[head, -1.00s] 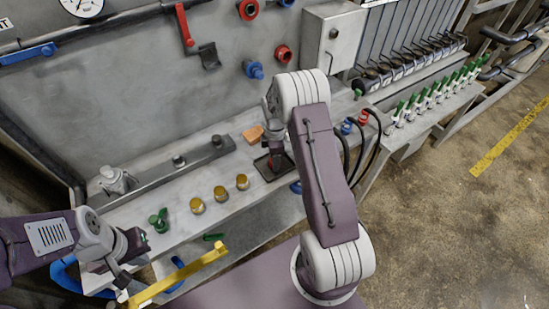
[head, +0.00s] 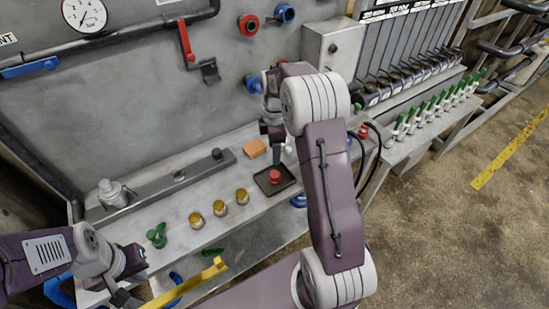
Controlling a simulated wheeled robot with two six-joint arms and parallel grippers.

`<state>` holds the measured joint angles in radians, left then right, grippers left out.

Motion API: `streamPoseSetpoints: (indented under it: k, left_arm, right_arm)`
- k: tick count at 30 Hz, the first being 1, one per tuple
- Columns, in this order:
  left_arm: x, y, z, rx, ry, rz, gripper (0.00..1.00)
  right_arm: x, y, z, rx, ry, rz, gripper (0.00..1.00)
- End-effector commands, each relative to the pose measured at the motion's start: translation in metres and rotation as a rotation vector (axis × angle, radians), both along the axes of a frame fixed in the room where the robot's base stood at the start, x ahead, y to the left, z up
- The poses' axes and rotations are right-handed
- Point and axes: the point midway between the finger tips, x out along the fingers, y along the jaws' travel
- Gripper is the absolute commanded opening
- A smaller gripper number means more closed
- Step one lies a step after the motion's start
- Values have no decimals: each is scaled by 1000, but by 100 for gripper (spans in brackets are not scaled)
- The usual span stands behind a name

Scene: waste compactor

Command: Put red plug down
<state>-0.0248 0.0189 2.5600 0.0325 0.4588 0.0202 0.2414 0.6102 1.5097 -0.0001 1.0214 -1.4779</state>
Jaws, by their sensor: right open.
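The red plug (head: 275,176) sits in a small dark tray (head: 263,187) on the grey bench. My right gripper (head: 274,140) is above and behind the plug in the picture, apart from it, open and empty. Its arm comes in from the lower right and covers part of the bench. My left gripper (head: 128,293) is low at the left, near the end of a yellow bar (head: 190,284). Its fingers are too unclear to tell whether they are open or shut.
An orange block (head: 255,149) lies behind the tray. Several brass caps (head: 220,207) and a green fitting (head: 157,236) stand to its left. Red (head: 248,25) and blue (head: 284,13) ports are on the wall. Several green-topped bottles (head: 440,104) line the right bench.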

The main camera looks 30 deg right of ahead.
Motion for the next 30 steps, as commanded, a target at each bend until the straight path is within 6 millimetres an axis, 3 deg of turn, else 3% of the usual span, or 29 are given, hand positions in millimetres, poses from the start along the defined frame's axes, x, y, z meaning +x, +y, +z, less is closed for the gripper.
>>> streamPoseSetpoints:
  k: [4, 7, 12, 15, 18, 21, 30]
  left_arm:
    - [0, 0, 0, 0, 0, 0, 0]
    - [0, 0, 0, 0, 0, 0, 0]
    - [0, 0, 0, 0, 0, 0, 0]
    - [0, 0, 0, 0, 0, 0, 0]
    - [0, 0, 0, 0, 0, 0, 0]
    - [0, 0, 0, 0, 0, 0, 0]
    - [0, 0, 0, 0, 0, 0, 0]
  right_arm:
    - [-3, 3, 2, 1, -1, -21, 56]
    - [-24, 27, 3, 4, -14, -196, 56]
    - [-101, 82, -4, 32, -60, -741, 56]
    - [-145, 100, -11, 57, -75, -1012, 56]
    - [-173, 108, -18, 75, -81, -1183, 56]
    - [-184, 110, -20, 83, -82, -1254, 56]
    - [-185, 110, -21, 81, -80, -1260, 56]
